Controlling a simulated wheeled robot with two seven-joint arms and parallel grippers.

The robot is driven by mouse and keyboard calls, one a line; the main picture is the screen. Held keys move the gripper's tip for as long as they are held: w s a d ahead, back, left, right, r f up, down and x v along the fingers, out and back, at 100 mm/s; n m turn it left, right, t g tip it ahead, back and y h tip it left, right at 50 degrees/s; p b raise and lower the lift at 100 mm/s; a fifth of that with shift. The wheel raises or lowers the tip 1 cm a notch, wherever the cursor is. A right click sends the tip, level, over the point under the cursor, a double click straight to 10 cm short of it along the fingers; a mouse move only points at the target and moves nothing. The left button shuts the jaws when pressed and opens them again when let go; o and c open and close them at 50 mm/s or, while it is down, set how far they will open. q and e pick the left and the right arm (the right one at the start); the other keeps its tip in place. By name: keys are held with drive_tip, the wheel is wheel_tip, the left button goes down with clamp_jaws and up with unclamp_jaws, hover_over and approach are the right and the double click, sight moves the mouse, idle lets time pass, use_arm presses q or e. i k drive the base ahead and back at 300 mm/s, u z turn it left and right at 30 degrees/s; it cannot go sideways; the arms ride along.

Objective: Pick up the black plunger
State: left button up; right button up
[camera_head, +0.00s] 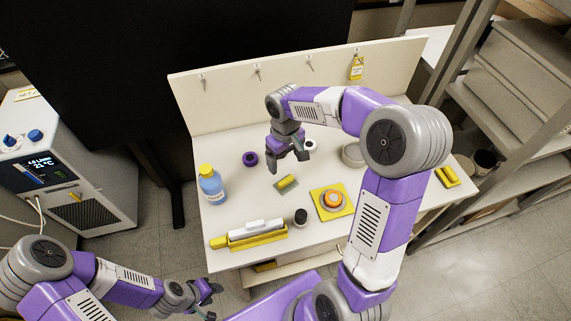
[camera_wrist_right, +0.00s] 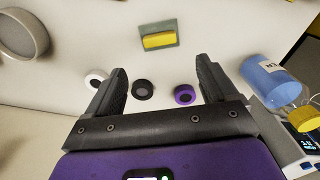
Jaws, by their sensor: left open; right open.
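A round black piece with a grey centre (camera_wrist_right: 143,89), which looks like the black plunger, stands on the table. In the right wrist view it appears between the fingers of my right gripper (camera_wrist_right: 162,68), nearer the left-hand finger. In the head view that gripper (camera_head: 289,156) hides it. My right gripper is open and empty, pointing down over the back of the table. A purple round piece (camera_head: 250,158) and a white one (camera_head: 310,145) stand to either side. My left gripper (camera_head: 207,291) is open and empty, low in front of the table.
A blue bottle (camera_head: 211,186) stands at the left. A yellow block on a grey plate (camera_head: 287,182), a black-topped jar (camera_head: 300,216), an orange dial on a yellow pad (camera_head: 333,200) and a yellow tray (camera_head: 257,240) lie nearer. A backboard (camera_head: 230,93) closes the rear.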

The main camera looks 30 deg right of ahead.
sight(301, 220)
drive_tip(key=k, duration=1)
